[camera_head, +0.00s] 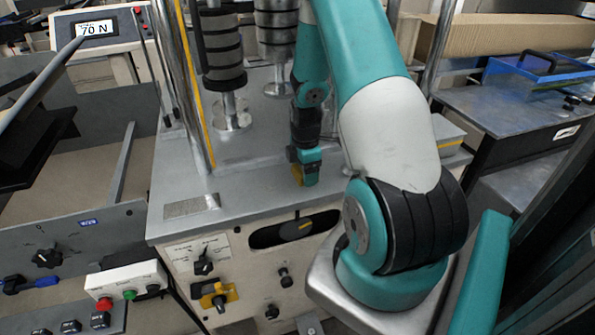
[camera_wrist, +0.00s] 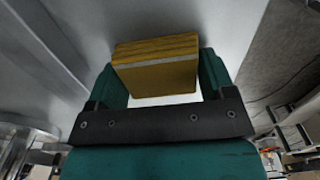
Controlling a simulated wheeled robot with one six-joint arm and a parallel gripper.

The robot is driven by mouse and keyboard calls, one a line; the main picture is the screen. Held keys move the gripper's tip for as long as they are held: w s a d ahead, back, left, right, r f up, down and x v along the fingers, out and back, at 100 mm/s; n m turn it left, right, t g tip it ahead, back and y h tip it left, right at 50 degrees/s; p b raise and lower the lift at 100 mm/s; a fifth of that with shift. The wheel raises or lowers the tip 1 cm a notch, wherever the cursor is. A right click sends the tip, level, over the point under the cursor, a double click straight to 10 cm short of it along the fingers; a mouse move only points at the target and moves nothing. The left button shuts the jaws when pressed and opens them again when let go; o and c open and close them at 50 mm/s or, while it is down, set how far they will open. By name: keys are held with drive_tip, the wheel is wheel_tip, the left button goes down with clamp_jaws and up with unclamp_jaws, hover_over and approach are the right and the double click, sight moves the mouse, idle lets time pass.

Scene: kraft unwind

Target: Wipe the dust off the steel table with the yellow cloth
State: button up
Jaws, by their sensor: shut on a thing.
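My gripper (camera_head: 305,172) is over the grey steel table (camera_head: 255,190), close to its front edge. In the wrist view the yellow cloth (camera_wrist: 157,65) is a folded block between the two teal fingers of my gripper (camera_wrist: 160,85). The steel table (camera_wrist: 180,20) fills the area beyond it. The cloth is low at the table top; I cannot tell if it touches. I cannot make out dust on the steel.
Black and steel rollers on posts (camera_head: 222,60) stand at the back of the table. A steel upright with a yellow strip (camera_head: 195,90) rises at left. A control box (camera_head: 128,280) and knobs are on the front. A cardboard box (camera_head: 505,35) lies at the back right.

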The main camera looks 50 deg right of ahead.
sight(258, 188)
drive_tip(key=shift+s+d, duration=0.5)
drive_tip(key=shift+d, duration=0.25)
drive_tip(key=shift+s+d, duration=0.5)
drive_tip(key=shift+d, duration=0.2)
drive_tip(key=shift+f, duration=0.1)
drive_tip(key=shift+w+a+r+p, duration=0.1)
drive_tip(key=shift+w+a, duration=0.55)
drive_tip(key=shift+a, duration=0.3)
drive_tip(key=shift+w+a+r+p, duration=0.1)
drive_tip(key=shift+w+a, duration=0.5)
drive_tip(key=shift+a, duration=0.3)
drive_tip(key=shift+w+a+r+p, duration=0.1)
drive_tip(key=shift+w+a, duration=0.55)
drive_tip(key=shift+a, duration=0.3)
drive_tip(key=shift+w+a+f, duration=0.1)
drive_tip(key=shift+w+a, duration=0.35)
drive_tip(key=shift+a, duration=0.25)
drive_tip(key=shift+w+a+f, duration=0.1)
drive_tip(key=shift+w+a, duration=0.35)
drive_tip(key=shift+a, duration=0.2)
drive_tip(key=shift+w+a, duration=0.5)
drive_tip(key=shift+a, duration=0.25)
drive_tip(key=shift+w+a, duration=0.45)
drive_tip(key=shift+a, duration=0.25)
drive_tip(key=shift+w+a+f, duration=0.1)
drive_tip(key=shift+w+a, duration=0.35)
drive_tip(key=shift+a, duration=0.25)
drive_tip(key=shift+w+a, duration=0.45)
drive_tip(key=shift+a, duration=0.25)
